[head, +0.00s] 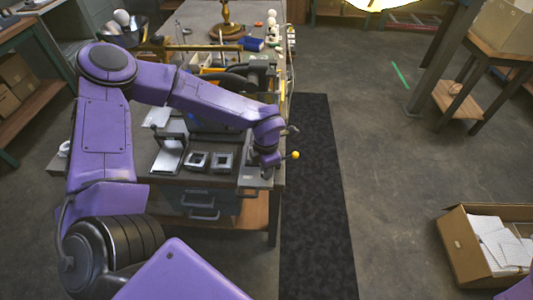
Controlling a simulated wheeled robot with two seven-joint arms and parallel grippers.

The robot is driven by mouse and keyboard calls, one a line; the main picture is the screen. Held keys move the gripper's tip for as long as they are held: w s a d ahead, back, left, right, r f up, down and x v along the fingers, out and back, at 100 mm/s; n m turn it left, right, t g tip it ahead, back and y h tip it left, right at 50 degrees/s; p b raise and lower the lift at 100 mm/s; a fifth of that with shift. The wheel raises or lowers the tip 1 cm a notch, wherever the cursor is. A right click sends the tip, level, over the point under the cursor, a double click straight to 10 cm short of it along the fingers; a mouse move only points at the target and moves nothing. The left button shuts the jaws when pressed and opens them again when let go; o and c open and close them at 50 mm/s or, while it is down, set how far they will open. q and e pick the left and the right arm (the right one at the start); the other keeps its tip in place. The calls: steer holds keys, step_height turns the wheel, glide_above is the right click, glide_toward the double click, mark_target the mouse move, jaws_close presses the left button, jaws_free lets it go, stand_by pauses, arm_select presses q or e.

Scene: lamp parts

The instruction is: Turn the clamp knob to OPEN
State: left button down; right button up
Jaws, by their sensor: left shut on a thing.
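My left arm reaches across the workbench (205,177) from the left. Its gripper (270,160) is at the bench's right front corner, small and partly hidden by my own wrist. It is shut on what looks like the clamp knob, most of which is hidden. A small yellow ball on a short stem (294,155) sticks out to the right, right beside the gripper. I cannot read any OPEN mark at this size. My right gripper is not in view.
Square metal fixtures (222,160) and a grey stand (168,160) sit on the bench left of the gripper. A brass lamp base (226,30) stands at the back. A dark mat (318,220) and open floor lie to the right. A cardboard box (461,250) is at lower right.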

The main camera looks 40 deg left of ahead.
arm_select(q)
steer(key=m+p, duration=0.3)
steer(key=m, duration=0.1)
steer(key=shift+r+m, duration=0.1)
steer(key=shift+m, duration=0.3)
stand_by(0.4)
steer(key=c, duration=1.1)
jaws_free()
step_height(320, 180, up, 10)
steer(key=shift+r+b, duration=0.2)
steer(key=shift+b, duration=0.8)
